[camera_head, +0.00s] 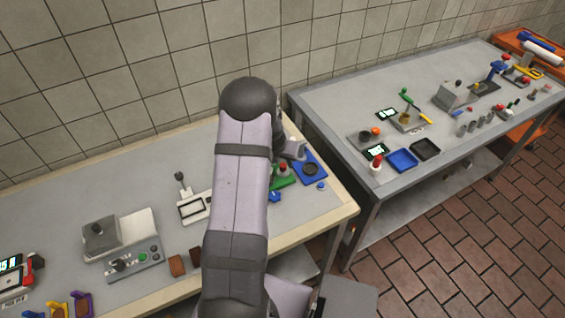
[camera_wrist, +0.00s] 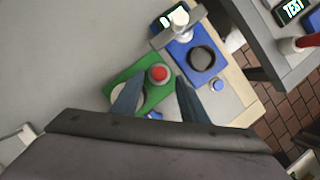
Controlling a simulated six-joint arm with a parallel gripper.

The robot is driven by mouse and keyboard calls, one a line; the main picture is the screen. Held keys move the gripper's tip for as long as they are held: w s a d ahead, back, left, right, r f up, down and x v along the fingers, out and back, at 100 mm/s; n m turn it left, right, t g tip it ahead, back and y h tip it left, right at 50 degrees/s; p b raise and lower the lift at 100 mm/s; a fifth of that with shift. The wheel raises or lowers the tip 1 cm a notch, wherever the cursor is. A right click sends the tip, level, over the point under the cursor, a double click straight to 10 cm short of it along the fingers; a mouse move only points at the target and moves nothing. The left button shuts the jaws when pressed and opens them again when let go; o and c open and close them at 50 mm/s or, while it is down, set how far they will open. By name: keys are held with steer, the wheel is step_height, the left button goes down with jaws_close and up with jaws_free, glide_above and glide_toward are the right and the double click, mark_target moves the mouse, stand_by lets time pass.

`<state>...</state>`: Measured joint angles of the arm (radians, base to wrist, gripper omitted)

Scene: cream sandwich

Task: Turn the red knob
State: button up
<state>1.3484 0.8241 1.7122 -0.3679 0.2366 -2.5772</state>
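The red knob (camera_wrist: 158,73) sits on a green base plate (camera_wrist: 158,94) in the wrist view. My gripper (camera_wrist: 159,80) is open, with its two dark fingers apart on either side of the knob. The red knob shows between the fingertips, and I see no clear contact; the height gap cannot be told. In the head view the red knob (camera_head: 283,167) and green base (camera_head: 282,182) show just right of my arm, partly hidden by it. My gripper's fingers are not visible in the head view.
A blue plate (camera_wrist: 213,72) with a dark ring and a grey metal device with a white top (camera_wrist: 180,22) stand close by. A small blue button (camera_wrist: 217,85) is near the table edge. A second table (camera_head: 340,115) with several devices stands to the right across a gap.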

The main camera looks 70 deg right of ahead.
mark_target(283, 165)
steer(key=shift+p+x, duration=0.3)
steer(key=shift+x, duration=1.55)
jaws_close()
